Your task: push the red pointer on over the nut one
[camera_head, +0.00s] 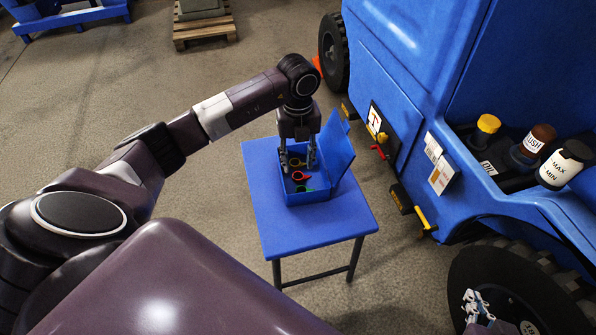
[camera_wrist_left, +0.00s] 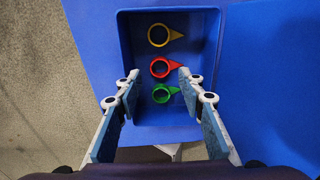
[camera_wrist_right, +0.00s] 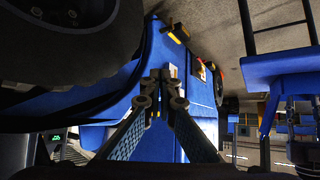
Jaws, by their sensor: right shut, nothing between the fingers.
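The red pointer (camera_head: 300,176), a ring with a pointed tip, lies in the blue open box (camera_head: 318,196) on the small blue table. In the left wrist view the red pointer (camera_wrist_left: 160,67) lies between a yellow and a green one. My left gripper (camera_head: 299,166) points down over the box. Its fingers (camera_wrist_left: 157,77) are apart, on either side of the red pointer, with nothing held. My right gripper (camera_head: 476,300) is shut and empty in front of the near wheel (camera_head: 480,262); it also shows in its wrist view (camera_wrist_right: 165,77). I cannot make out nut one.
The yellow pointer (camera_wrist_left: 159,35) and green pointer (camera_wrist_left: 162,93) share the box. The box's raised lid (camera_head: 337,146) stands on its right. The blue table (camera_head: 300,232) has clear room in front. The blue vehicle (camera_head: 405,90) fills the right, with bottles in a side recess.

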